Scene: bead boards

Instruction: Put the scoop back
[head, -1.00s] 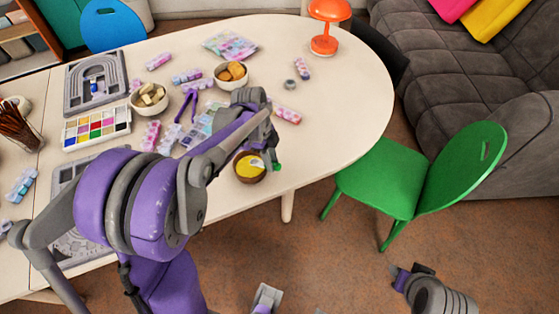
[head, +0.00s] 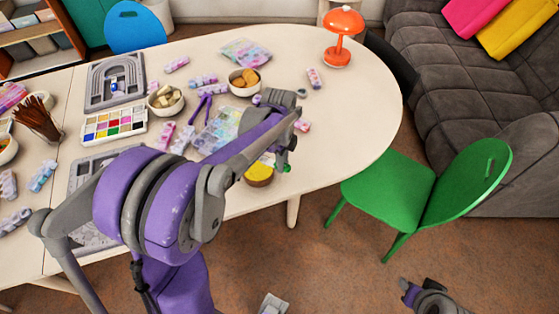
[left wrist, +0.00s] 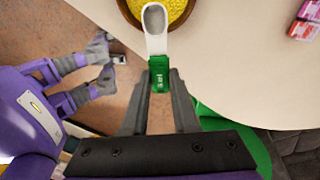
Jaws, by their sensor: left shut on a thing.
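My left gripper (left wrist: 158,112) is shut on the green handle of the scoop (left wrist: 154,19). The scoop has a white shaft and a greyish rounded head pointing away from the gripper. In the left wrist view its head overlaps the wooden bowl of yellow beads (left wrist: 130,13); I cannot tell whether it touches them. In the head view the gripper (head: 284,160) is beside the bowl (head: 258,182) near the table's front edge, and only a bit of green handle (head: 287,169) shows. Part of my right arm shows at bottom right; its jaw state is unclear.
The white table (head: 345,125) is clear to the right. Bowls of tan pieces (head: 166,100) and orange pieces (head: 244,81), purple tweezers (head: 203,107) and several bead boxes stand further back. An orange lamp (head: 338,55) and green chair (head: 390,185) are right.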

